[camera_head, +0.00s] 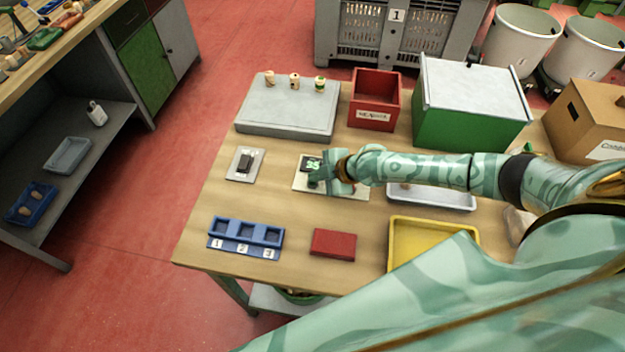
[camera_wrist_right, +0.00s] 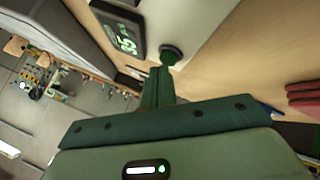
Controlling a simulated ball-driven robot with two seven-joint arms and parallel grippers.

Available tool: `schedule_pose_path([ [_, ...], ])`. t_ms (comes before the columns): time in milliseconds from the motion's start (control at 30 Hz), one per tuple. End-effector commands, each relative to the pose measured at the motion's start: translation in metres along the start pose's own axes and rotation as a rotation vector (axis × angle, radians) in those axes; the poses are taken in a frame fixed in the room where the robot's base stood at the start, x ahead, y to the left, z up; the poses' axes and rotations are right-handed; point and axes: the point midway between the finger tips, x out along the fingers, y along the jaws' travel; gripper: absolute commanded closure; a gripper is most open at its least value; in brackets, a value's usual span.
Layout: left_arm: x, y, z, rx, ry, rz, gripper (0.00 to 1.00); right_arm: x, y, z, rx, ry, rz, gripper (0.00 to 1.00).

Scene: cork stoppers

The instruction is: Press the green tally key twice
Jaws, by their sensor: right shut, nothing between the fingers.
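The tally counter is a pale plate (camera_head: 352,190) on the wooden table, with a dark display (camera_head: 311,164) lit with green digits. In the right wrist view the display (camera_wrist_right: 127,37) is seen at an angle, and I cannot read its digits surely. The round dark green key (camera_wrist_right: 172,54) sits on the plate beside the display. My right gripper (camera_head: 318,178) is over the plate; its shut, empty fingers (camera_wrist_right: 160,76) point at the key, with the tips right by it. I cannot tell whether they touch it. The gripper hides the key in the head view. My left gripper is not in view.
A grey slab (camera_head: 287,118) with corks, a red box (camera_head: 375,118) and a green box (camera_head: 468,128) stand behind. A switch plate (camera_head: 245,165) lies left. A blue numbered tray (camera_head: 246,249), a red block (camera_head: 333,245) and a yellow tray (camera_head: 393,262) are in front.

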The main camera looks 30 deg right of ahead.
Motion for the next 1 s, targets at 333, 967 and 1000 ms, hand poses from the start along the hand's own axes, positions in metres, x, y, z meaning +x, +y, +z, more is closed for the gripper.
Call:
schedule_pose_path([
  [333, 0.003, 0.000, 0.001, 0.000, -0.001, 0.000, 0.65, 0.002, -0.002, 0.002, 0.000, -0.001, -0.001, 1.00],
  [967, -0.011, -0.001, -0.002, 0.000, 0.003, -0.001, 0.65, -0.011, 0.007, -0.007, 0.000, -0.001, -0.001, 1.00],
  [1000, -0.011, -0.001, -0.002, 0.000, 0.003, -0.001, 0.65, -0.010, 0.007, -0.007, 0.000, -0.001, -0.001, 1.00],
])
